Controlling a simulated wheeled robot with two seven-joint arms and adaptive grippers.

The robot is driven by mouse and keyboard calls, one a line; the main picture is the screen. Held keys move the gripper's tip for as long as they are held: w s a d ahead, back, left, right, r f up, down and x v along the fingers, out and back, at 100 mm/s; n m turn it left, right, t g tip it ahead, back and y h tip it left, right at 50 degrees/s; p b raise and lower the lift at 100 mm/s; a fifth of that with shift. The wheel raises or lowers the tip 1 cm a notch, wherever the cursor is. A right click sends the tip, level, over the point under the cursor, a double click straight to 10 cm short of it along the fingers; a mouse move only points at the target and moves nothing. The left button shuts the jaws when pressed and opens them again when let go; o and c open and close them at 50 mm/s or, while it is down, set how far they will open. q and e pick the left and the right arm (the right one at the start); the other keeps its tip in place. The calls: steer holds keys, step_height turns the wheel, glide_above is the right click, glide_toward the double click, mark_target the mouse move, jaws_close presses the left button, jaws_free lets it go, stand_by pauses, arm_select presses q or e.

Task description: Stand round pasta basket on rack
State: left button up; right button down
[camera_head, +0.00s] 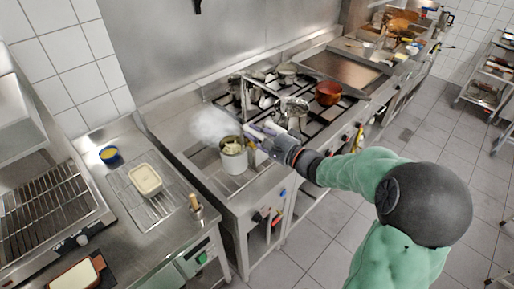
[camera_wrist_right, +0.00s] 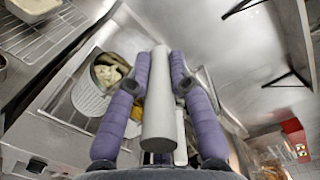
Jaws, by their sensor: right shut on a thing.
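The round pasta basket (camera_head: 234,163) is a pale cylinder with food in it, at the pasta cooker with steam beside it. It also shows in the wrist view (camera_wrist_right: 88,96), left of my fingers. My right gripper (camera_head: 268,133) is shut on a thick white handle (camera_wrist_right: 159,95), which lies between its purple fingers (camera_wrist_right: 158,85). The join between handle and basket is hidden. The basket looks upright; I cannot tell whether it touches the cooker below. The wire rack (camera_head: 122,184) lies on the left counter with a cream tub (camera_head: 145,179) on it. My left gripper is not in view.
A blue and yellow pot (camera_head: 110,155) stands behind the rack. A bottle-like item (camera_head: 196,204) stands at the counter's front edge. Bare rack wires show around the tub.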

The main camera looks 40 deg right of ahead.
steer(key=w+d+f+b, duration=0.3)
steer(key=f, duration=0.5)
steer(key=shift+w+d+f, duration=0.15)
steer(key=shift+w+f, duration=0.05)
steer(key=shift+f, duration=0.1)
steer(key=shift+f, duration=0.1)
steer(key=c, duration=1.1)
jaws_free()
steer(key=shift+f, duration=0.1)
steer(key=s, duration=0.4)
steer(key=s+d+p, duration=0.1)
steer(key=s, duration=0.3)
steer(key=s+p, duration=0.1)
steer(key=s, duration=0.3)
steer(key=shift+d+r, duration=0.2)
steer(key=shift+d, duration=0.15)
